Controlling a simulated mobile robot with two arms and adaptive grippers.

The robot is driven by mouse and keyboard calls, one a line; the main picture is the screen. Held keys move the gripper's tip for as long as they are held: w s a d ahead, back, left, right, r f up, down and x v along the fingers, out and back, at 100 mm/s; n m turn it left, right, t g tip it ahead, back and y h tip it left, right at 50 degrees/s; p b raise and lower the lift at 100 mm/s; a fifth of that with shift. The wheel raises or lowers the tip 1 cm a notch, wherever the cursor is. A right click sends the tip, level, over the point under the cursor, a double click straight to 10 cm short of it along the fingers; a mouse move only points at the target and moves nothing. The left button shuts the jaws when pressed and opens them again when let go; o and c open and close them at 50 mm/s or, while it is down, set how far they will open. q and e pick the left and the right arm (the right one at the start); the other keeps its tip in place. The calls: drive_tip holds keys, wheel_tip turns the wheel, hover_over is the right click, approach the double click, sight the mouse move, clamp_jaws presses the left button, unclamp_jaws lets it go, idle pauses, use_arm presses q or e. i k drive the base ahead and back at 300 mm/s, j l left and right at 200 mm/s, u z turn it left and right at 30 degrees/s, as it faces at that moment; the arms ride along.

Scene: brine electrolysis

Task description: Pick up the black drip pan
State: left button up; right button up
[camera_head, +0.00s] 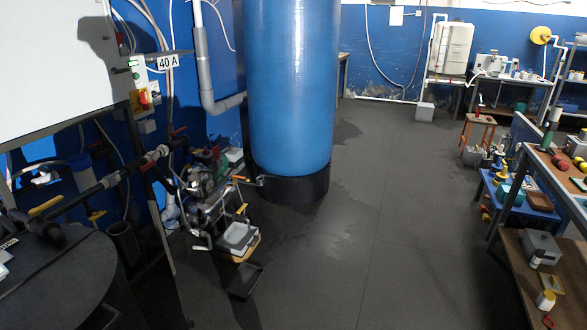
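The black drip pan (245,282) lies on the dark floor in the lower left-middle of the head view. It is a shallow, dark, rectangular tray and looks empty. It is just in front of a small pump stand with a white-grey tray (238,237) and appears apart from it. Its dark colour stands out little from the floor. Neither of my grippers can be made out in this view.
A tall blue tank (292,85) on a black base (293,187) stands behind the pan. Pipes, valves and a round black-topped vessel (60,285) crowd the left. A cluttered wooden bench (515,255) stands right. The middle floor (385,240) is clear, with damp patches.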

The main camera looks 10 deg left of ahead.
sight(242, 284)
drive_tip(key=i+l+u, duration=0.15)
drive_tip(key=i+u, duration=0.35)
drive_tip(key=i+l+u, duration=0.45)
drive_tip(key=i, duration=0.15)
drive_tip(key=i+l+u, duration=0.5)
drive_tip(key=j, duration=0.1)
